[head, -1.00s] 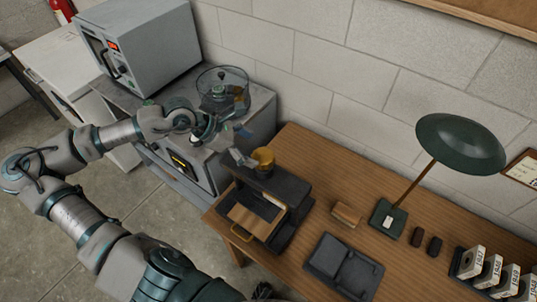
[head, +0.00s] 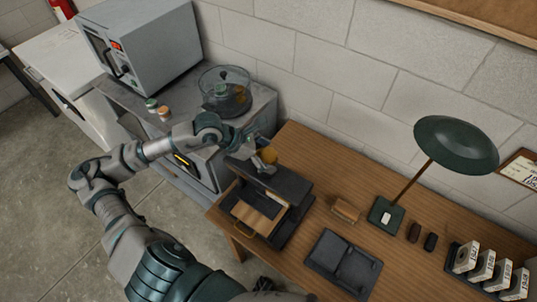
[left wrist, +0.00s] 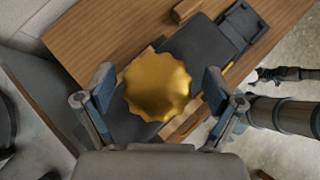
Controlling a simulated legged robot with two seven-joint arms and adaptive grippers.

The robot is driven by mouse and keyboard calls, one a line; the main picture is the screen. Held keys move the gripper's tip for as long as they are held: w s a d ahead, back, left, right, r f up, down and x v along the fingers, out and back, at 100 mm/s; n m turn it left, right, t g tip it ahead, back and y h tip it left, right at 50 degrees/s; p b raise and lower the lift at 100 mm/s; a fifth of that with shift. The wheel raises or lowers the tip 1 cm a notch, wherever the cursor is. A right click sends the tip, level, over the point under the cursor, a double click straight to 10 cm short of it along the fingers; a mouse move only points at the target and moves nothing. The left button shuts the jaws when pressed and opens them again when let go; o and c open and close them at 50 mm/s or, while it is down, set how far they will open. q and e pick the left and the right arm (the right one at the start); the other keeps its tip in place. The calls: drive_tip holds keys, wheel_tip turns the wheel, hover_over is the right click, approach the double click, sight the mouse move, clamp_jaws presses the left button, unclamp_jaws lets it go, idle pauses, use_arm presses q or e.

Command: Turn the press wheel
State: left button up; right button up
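The press (head: 280,184) is a dark block at the left end of the wooden desk. Its gold, scalloped press wheel (head: 270,156) sits on top, partly hidden by my left gripper (head: 262,152) in the head view. In the left wrist view the wheel (left wrist: 157,86) lies centred between the two blue-padded fingers of my left gripper (left wrist: 157,76). The fingers are open, with a gap on each side of the wheel. A dark part at the head view's bottom edge may belong to my right arm; no right fingers show clearly.
A wooden board with a brass handle (head: 258,213) is at the press front. A dark tray (head: 342,264), a wooden block (head: 346,210), a green lamp (head: 456,145) and numbered holders (head: 485,262) stand right. A glass bowl (head: 225,92) and a grey oven (head: 146,50) stand behind left.

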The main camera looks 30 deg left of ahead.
use_arm(q)
drive_tip(key=shift+a+f, duration=0.15)
drive_tip(key=shift+a, duration=0.45)
drive_tip(key=c, duration=0.8)
drive_tip(key=shift+s+a, duration=0.1)
drive_tip(key=shift+c, duration=1.4)
drive_tip(key=shift+d, duration=0.35)
use_arm(e)
drive_tip(key=shift+r, duration=0.1)
